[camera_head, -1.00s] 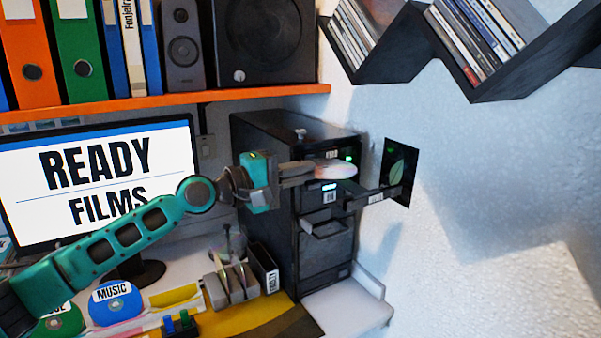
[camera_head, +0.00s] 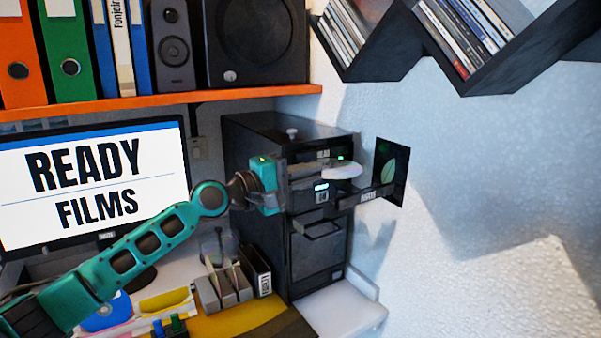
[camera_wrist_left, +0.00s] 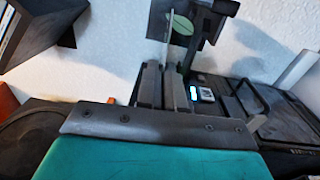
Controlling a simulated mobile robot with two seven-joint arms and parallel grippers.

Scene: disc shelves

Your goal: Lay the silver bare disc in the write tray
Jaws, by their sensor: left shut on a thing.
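The silver disc (camera_head: 342,172) is pale and thin and looks nearly flat in the head view. My left gripper (camera_head: 318,172) is shut on its left edge and holds it in front of the black tower (camera_head: 260,190). The write tray (camera_head: 366,196) sticks out of the tower to the right, just below the disc; a small gap seems to show between them. In the left wrist view the disc (camera_wrist_left: 169,42) is seen edge-on as a thin strip between the fingers (camera_wrist_left: 164,75), beside the dark tray (camera_wrist_left: 196,42). My right gripper is not in view.
A dark card with a leaf (camera_head: 390,165) is on the wall close behind the tray. A zigzag shelf of cases (camera_head: 450,45) hangs above right. A monitor (camera_head: 90,185) stands left.

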